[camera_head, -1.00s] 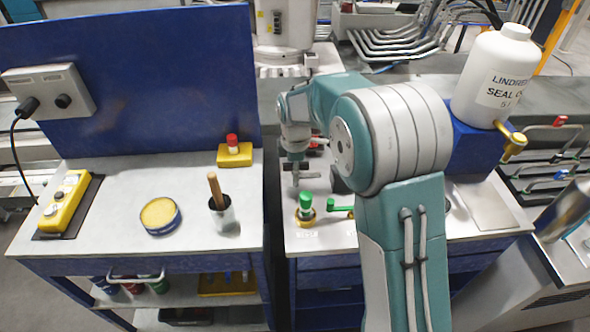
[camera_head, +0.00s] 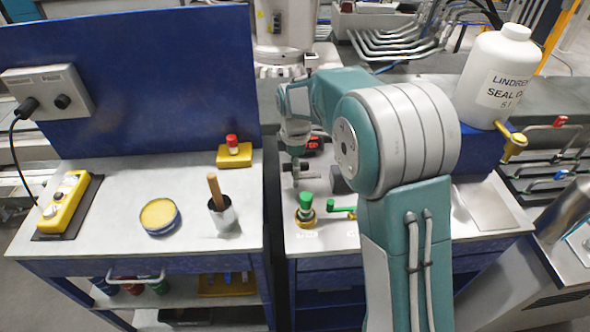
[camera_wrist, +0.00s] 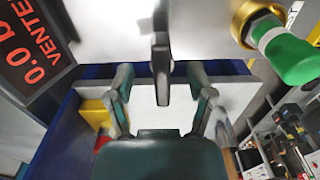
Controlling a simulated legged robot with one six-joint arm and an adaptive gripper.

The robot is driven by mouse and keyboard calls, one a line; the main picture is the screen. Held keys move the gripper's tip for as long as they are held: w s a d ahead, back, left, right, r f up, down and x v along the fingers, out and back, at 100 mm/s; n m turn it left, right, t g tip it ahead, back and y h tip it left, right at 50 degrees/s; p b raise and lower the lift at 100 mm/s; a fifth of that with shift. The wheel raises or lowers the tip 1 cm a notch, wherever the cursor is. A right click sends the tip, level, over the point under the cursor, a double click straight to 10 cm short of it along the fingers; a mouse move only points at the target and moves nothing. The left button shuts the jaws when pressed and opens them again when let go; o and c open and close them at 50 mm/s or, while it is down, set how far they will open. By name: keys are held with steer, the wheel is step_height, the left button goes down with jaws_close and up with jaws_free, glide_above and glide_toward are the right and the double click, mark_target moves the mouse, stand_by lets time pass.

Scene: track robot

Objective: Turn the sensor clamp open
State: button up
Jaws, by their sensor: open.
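In the wrist view my gripper (camera_wrist: 160,78) is open, with one dark finger on each side of a grey upright bar. This bar (camera_wrist: 161,55) appears to be the handle of the sensor clamp. A gap shows on both sides of it, and I cannot tell how deep it sits between the fingers. In the head view my gripper (camera_head: 296,174) points down over the right bench, by small grey metal parts. The clamp is not clearly seen there because my wrist and forearm cover it.
A red-digit display (camera_wrist: 35,45) is close on the left in the wrist view. A green-handled brass valve (camera_head: 306,212) stands in front of my gripper. A white bottle (camera_head: 497,75) stands on a blue block at right. The left bench holds a brush cup (camera_head: 222,216) and a yellow tin (camera_head: 160,216).

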step_height(320, 180, up, 10)
steer(key=shift+f, duration=0.15)
stand_by(0.4)
steer(key=s+d+r+m+t, duration=0.1)
steer(key=s+d+r+m, duration=0.25)
steer(key=s, duration=0.35)
steer(key=s+d+r+m+t, duration=0.2)
steer(key=s+d+r+m, duration=0.15)
steer(key=s+m, duration=0.2)
steer(key=s+d+f+m+t, duration=0.1)
steer(key=s+m, duration=0.3)
steer(key=s, duration=0.4)
steer(key=s+d+f+m+t, duration=0.1)
steer(key=s+d+m, duration=0.2)
steer(key=s+m, duration=0.2)
steer(key=s, duration=0.3)
steer(key=shift+s+f+t, duration=0.2)
steer(key=shift+s+t, duration=0.05)
steer(key=shift+t, duration=0.05)
